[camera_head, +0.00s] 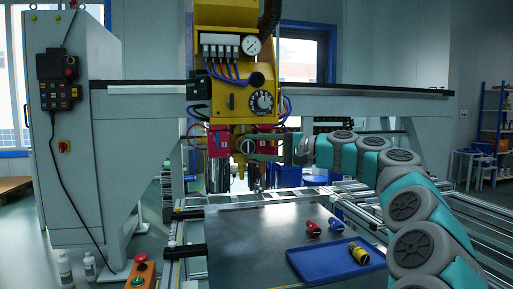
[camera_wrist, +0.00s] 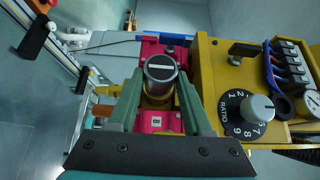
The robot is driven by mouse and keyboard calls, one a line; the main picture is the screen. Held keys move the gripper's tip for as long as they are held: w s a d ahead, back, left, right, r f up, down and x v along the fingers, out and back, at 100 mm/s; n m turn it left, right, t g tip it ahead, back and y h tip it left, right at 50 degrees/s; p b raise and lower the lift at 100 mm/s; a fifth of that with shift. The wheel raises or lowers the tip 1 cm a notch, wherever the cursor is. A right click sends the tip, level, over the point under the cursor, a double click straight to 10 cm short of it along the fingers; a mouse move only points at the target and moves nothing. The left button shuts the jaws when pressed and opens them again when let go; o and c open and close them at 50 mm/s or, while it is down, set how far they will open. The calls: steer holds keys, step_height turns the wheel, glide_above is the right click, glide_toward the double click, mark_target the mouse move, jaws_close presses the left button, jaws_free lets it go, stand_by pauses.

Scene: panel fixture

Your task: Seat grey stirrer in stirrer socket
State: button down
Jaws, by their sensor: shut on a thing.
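The grey stirrer (camera_wrist: 160,68), a dark grey cylinder with a pale bar across its round end, sits between the fingertips of my gripper (camera_wrist: 161,82) in the wrist view. The fingers are shut on its sides. Behind it is a yellow holder (camera_wrist: 158,98) between red blocks, which looks like the stirrer socket. The stirrer overlaps this holder; how deep it sits is hidden. In the head view my gripper (camera_head: 251,153) reaches in from the right below the yellow machine head (camera_head: 232,85), at the stirrer (camera_head: 247,146).
A dial knob (camera_wrist: 257,108) juts from the yellow housing right of my fingers. In the head view a blue tray (camera_head: 310,268) holds a yellow part (camera_head: 359,253) on the dark table (camera_head: 240,240). Red parts (camera_head: 313,228) lie behind it. A red block (camera_head: 219,139) flanks the holder.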

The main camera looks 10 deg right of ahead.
steer(key=shift+w+r, duration=0.1)
steer(key=shift+w, duration=0.4)
steer(key=shift+c, duration=1.2)
jaws_free()
steer(key=v, duration=0.7)
steer(key=s+a+f+n+g+h, duration=0.1)
steer(key=s+a+f+n+g, duration=0.2)
steer(key=a, duration=0.4)
steer(key=s+a+f+g, duration=0.2)
steer(key=s+a+f, duration=0.15)
steer(key=a, duration=0.35)
steer(key=s+a+f+n+g+h, duration=0.25)
steer(key=s+a+f+h, duration=0.35)
steer(key=s+f, duration=0.65)
steer(key=s+d+f+g+h, duration=0.2)
steer(key=s+d+f+h, duration=0.2)
steer(key=s+f, duration=0.7)
steer(key=s+d+f+n+g+h, duration=0.1)
steer(key=s+d+f+g+h, duration=0.1)
steer(key=s+d+f, duration=0.6)
steer(key=s+f+h, duration=0.1)
steer(key=s+f, duration=0.3)
steer(key=s, duration=0.2)
steer(key=shift+s+g+h+b, duration=0.25)
steer(key=shift+g+h+b, duration=0.05)
steer(key=shift+g+h, duration=0.1)
